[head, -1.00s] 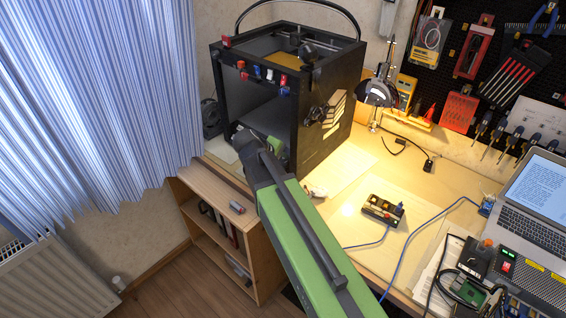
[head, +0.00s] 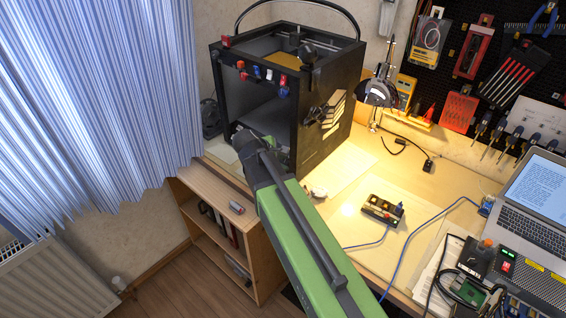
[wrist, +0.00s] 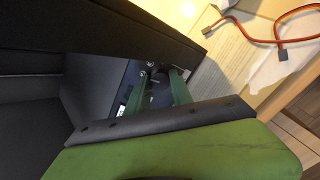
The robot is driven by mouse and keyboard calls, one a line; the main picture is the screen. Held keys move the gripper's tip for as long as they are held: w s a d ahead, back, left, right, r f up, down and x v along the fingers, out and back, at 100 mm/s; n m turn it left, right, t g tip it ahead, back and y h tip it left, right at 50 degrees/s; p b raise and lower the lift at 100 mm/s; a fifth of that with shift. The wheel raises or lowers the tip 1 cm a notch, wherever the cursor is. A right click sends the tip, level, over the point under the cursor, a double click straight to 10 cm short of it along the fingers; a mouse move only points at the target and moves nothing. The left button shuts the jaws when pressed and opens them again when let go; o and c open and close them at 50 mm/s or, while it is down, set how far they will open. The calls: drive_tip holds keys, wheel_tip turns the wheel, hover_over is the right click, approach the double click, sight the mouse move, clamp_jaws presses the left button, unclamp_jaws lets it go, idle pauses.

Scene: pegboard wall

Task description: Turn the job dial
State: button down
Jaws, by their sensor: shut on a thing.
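The black box-shaped 3D printer (head: 325,130) stands at the back left of the bench. My arm reaches to the lower part of its open front. In the wrist view, my gripper (wrist: 157,84) has its two green fingers on either side of a dark round knob, the job dial (wrist: 158,74), on a grey panel beside a dark frame edge. The fingers are shut on the dial and hide part of it. Any mark on the dial is too small to read. In the head view my own wrist hides the dial.
A wooden shelf unit (head: 222,222) stands below at the left. A small control box (head: 382,209), a lamp (head: 377,93) and a laptop (head: 535,205) are on the bench to the right. A red and black cable (wrist: 270,40) lies near the gripper.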

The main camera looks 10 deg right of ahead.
drive_tip(key=n, duration=0.5)
drive_tip(key=shift+n, duration=2.5)
drive_tip(key=c, duration=1.1)
unclamp_jaws()
